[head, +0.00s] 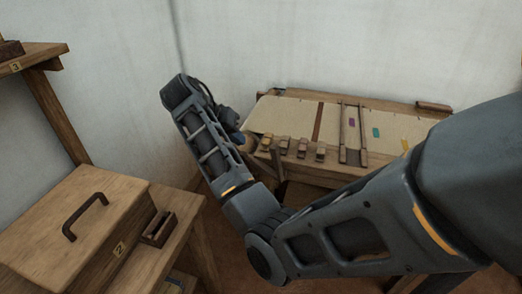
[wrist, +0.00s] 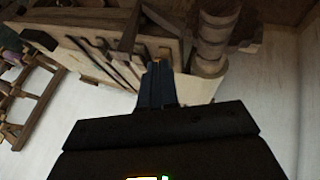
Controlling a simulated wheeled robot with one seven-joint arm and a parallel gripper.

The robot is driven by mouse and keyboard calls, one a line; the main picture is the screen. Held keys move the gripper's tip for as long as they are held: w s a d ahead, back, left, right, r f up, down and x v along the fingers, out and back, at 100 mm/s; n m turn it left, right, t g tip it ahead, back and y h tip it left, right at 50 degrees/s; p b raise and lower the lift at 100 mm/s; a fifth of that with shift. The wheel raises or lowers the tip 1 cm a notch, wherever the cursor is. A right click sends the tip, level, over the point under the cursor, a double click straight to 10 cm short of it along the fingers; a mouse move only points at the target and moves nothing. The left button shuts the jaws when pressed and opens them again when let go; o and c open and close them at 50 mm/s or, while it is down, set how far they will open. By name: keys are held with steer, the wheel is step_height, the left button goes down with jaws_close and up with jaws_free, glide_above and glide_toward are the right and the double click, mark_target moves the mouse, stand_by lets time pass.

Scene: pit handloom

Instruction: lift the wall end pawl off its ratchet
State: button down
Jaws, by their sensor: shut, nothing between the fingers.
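My gripper is shut and empty; its dark fingers (wrist: 158,82) point at the end of the loom in the wrist view. In the head view its tip (head: 238,137) is at the loom's left end, partly behind my own arm. Just beyond the fingers is a pale round beam (wrist: 212,42), with a darker brown piece at its far side that may be the ratchet (wrist: 240,25). A narrow wooden bar (wrist: 131,28) stands left of the beam and may be the pawl; I cannot tell whether it rests on teeth. The fingers look close to the beam; contact is unclear.
The loom (head: 345,108) carries pale cloth with coloured patches and stands against the white wall (head: 300,45). Several small wooden blocks line its front. A wooden chest (head: 75,215) with a handle and a shelf (head: 35,55) stand at left.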

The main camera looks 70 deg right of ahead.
mark_target(278, 162)
steer(key=s+d+f, duration=0.3)
steer(key=s+f, duration=0.1)
steer(key=s, duration=0.1)
steer(key=shift+s+d, duration=0.3)
steer(key=shift+s, duration=0.05)
steer(key=shift+d, duration=0.1)
